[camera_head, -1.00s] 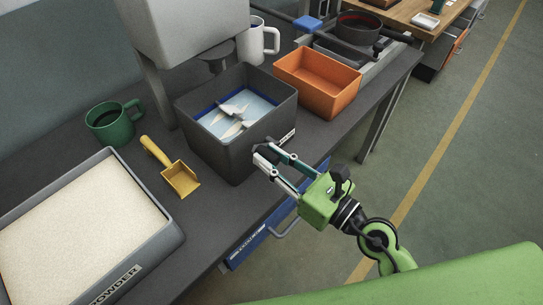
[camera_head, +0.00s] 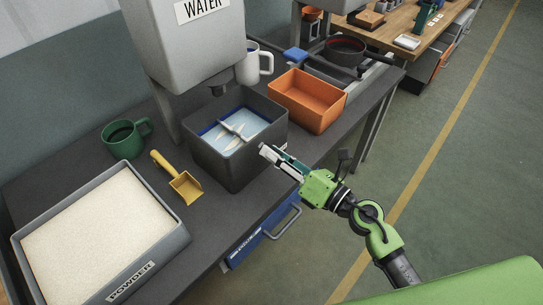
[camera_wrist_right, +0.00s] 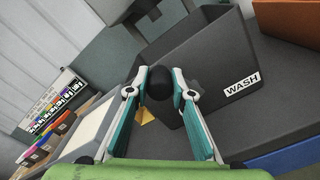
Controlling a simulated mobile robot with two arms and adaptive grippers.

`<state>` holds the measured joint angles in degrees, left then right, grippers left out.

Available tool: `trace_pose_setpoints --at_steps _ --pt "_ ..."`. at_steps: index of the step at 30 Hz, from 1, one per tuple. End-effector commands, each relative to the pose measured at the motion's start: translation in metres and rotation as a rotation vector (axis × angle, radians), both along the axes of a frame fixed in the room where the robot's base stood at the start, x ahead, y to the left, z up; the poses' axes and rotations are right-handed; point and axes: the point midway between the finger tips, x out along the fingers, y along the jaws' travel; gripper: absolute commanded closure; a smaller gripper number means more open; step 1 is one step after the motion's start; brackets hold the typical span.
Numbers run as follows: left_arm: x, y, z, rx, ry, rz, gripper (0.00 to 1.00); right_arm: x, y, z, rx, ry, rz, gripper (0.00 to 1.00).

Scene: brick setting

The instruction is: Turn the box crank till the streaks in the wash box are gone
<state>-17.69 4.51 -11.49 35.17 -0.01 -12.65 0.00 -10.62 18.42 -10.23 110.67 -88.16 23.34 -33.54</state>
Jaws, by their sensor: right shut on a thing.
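The wash box (camera_head: 213,163) is a dark grey open box on the dark bench, with a WASH label in the right wrist view (camera_wrist_right: 241,85). It holds pale blue liquid with whitish streaks (camera_head: 229,141) and a light paddle (camera_head: 238,131) in it. My right gripper (camera_head: 270,155) is at the box's near right side. In the right wrist view its fingers (camera_wrist_right: 159,88) are closed on both sides of a round black crank knob (camera_wrist_right: 158,76). The rest of the crank is mostly hidden in both views. My left gripper is not in view.
An orange bin (camera_head: 306,112) stands right of the wash box, and a grey water tank (camera_head: 190,50) rises behind it. A yellow scoop (camera_head: 184,187), green mug (camera_head: 127,140) and powder tray (camera_head: 165,262) are to the left. Floor is clear at right.

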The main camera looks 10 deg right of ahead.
Motion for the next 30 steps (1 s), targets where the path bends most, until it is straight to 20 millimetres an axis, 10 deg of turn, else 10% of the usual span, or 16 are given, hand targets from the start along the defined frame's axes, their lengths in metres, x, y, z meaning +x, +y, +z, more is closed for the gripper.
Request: trace_pose_setpoints --at_steps 30 --pt "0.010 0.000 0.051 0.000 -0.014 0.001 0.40 0.044 -0.056 -0.006 0.760 0.589 -0.001 1.00"
